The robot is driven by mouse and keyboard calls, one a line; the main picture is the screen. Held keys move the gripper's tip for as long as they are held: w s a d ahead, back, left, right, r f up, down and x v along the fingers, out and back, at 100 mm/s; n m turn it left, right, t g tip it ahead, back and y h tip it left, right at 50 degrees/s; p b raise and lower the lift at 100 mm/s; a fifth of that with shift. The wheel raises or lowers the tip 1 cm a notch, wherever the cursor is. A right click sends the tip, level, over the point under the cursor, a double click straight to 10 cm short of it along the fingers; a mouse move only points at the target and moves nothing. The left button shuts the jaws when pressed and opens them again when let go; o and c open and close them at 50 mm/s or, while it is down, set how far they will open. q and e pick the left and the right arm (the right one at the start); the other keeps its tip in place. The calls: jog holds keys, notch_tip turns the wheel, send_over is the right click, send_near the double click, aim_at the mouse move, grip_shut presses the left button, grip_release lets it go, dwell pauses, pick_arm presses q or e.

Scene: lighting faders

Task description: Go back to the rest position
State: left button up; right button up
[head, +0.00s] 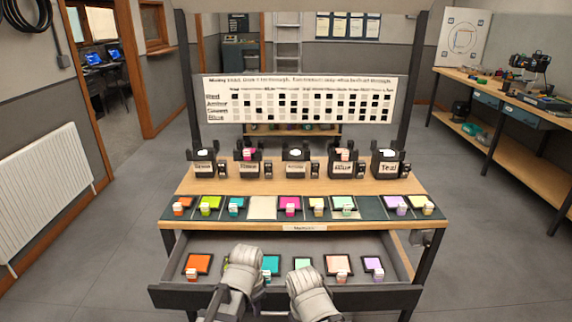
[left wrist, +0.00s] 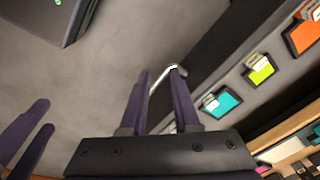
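My left gripper (head: 243,266) and my right gripper (head: 311,294) are low in the middle of the head view, over the open drawer (head: 180,297). Their fingers are hidden or unclear there. In the left wrist view my left gripper (left wrist: 160,70) has its two purple fingers apart. A thin metal handle (left wrist: 167,78) shows in the gap between them; I cannot tell whether they touch it. My right gripper (left wrist: 47,112) shows at the left edge of that view, its purple fingers apart and nothing between them.
The drawer, pulled out from a wooden table (head: 200,180), holds several coloured squares. More lie along the table's front, with dark lamp boxes (head: 204,166) behind. A chart board (head: 300,99) stands beyond. A radiator (head: 45,190) is left, a workbench (head: 500,98) right. Floor is clear either side.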

pick_arm(q)
jog(key=s+a+n, duration=0.4)
jog(key=a+n, duration=0.4)
jog(key=n, duration=0.2)
jog(key=s+d+m+g+y, duration=0.15)
jog(key=s+d+m, duration=0.35)
jog(key=d, duration=0.7)
notch_tip(320, 180, up, 13)
jog(key=s+p, duration=0.1)
jog(key=p, duration=1.2)
jog(key=shift+a+n, duration=0.4)
pick_arm(e)
notch_tip(320, 180, up, 13)
pick_arm(q)
jog(key=shift+h, duration=0.25)
